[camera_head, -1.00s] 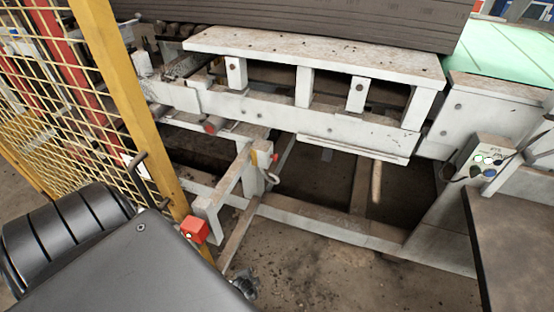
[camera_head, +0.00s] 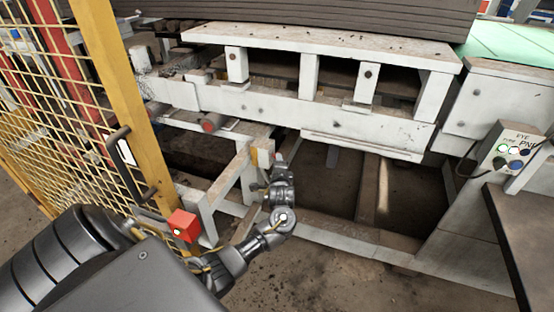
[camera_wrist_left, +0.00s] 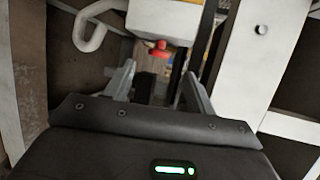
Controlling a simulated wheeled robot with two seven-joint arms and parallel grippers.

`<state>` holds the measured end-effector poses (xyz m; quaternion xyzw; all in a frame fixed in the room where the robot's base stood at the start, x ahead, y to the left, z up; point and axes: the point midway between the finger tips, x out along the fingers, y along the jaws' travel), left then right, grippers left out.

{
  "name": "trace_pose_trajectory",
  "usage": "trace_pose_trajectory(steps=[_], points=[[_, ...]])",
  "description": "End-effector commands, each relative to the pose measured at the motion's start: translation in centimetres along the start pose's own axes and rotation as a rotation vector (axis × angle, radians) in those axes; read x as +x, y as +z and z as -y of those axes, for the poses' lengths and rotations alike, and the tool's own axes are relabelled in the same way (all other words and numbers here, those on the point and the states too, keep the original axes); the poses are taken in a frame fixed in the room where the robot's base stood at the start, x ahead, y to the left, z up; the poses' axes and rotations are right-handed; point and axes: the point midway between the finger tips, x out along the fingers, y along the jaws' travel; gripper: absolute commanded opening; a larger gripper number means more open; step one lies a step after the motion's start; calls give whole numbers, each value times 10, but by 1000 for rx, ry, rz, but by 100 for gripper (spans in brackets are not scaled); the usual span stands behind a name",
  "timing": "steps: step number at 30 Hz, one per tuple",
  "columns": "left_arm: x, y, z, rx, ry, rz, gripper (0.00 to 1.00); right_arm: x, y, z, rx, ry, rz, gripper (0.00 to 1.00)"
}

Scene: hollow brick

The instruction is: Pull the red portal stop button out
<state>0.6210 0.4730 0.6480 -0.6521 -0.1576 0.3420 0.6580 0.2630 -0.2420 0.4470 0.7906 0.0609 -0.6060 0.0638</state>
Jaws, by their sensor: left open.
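A red button (camera_wrist_left: 158,49) sits on the underside of a white housing (camera_wrist_left: 165,18) in the left wrist view. My left gripper (camera_wrist_left: 159,82) is open, with its two fingers apart and the red button showing beyond and between them. No contact shows. In the head view my left gripper (camera_head: 280,162) is in front of the white post with a yellow plate (camera_head: 262,155), and the button is hidden behind it. My right gripper is not in view.
A red box (camera_head: 183,226) sits low near my left arm. A yellow mesh fence (camera_head: 130,110) stands at the left. A white frame (camera_head: 330,120) spans the back. A control box (camera_head: 507,148) with several buttons is at the right. A white hook (camera_wrist_left: 95,25) is near the left finger.

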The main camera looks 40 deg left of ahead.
Motion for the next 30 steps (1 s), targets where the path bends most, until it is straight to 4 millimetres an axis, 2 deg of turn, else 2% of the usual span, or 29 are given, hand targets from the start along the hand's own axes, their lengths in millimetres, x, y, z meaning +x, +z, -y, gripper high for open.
trace_pose_trajectory(steps=[6,13,18,26,30], points=[[44,0,-4,0,0,3,55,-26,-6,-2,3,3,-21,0],[76,0,-2,0,0,2,55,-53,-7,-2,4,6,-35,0],[86,0,-2,-1,1,0,55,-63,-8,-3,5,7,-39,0],[86,0,-1,-1,1,-1,55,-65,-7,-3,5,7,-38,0],[86,0,-1,-1,1,-1,40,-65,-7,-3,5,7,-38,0]])
